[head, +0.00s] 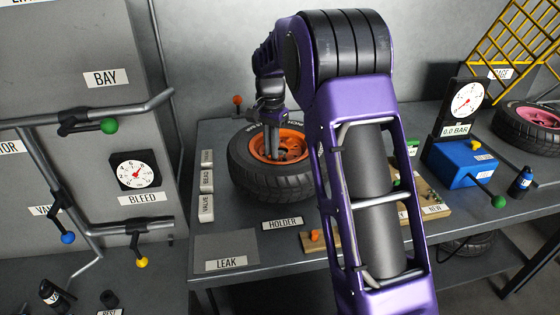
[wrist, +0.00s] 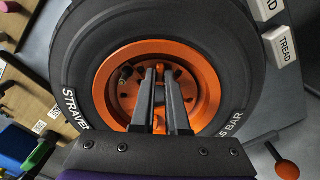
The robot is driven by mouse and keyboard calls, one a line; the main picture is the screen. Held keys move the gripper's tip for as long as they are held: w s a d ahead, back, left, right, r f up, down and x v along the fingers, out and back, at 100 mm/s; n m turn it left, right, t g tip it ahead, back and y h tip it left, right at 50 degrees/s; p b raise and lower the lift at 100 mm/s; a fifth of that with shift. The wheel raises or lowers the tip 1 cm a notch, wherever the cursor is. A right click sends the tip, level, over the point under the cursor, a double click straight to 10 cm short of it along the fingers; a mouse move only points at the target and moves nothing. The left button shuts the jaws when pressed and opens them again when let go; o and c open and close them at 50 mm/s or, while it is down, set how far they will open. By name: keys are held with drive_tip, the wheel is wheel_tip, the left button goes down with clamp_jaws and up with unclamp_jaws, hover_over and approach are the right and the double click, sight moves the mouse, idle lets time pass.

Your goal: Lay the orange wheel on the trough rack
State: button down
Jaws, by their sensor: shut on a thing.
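The orange wheel (head: 252,180) is a black tyre with an orange rim. It lies flat, face up, at the back left of the grey bench. In the wrist view the wheel (wrist: 230,60) fills most of the picture, with white lettering on its sidewall. My gripper (head: 272,152) points down into the rim from above. In the wrist view my gripper (wrist: 159,72) is over the hub, its fingers close together and shut on the wheel's orange centre part. The exact grip is partly hidden by the fingers. I cannot make out a trough rack in either view.
Labelled blocks (head: 207,182) stand just left of the tyre, and an orange-knobbed lever (head: 238,100) is behind it. A blue gauge box (head: 458,163) and a pink-rimmed wheel (head: 530,128) are at the right. Pipes with coloured valves (head: 110,125) line the left. My arm hides the bench's middle.

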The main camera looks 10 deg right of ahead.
drive_tip(key=shift+r+p, duration=0.9)
drive_tip(key=shift+r, duration=0.85)
wheel_tip(320, 180, up, 8)
idle(1.3)
drive_tip(key=shift+f, duration=0.1)
idle(0.3)
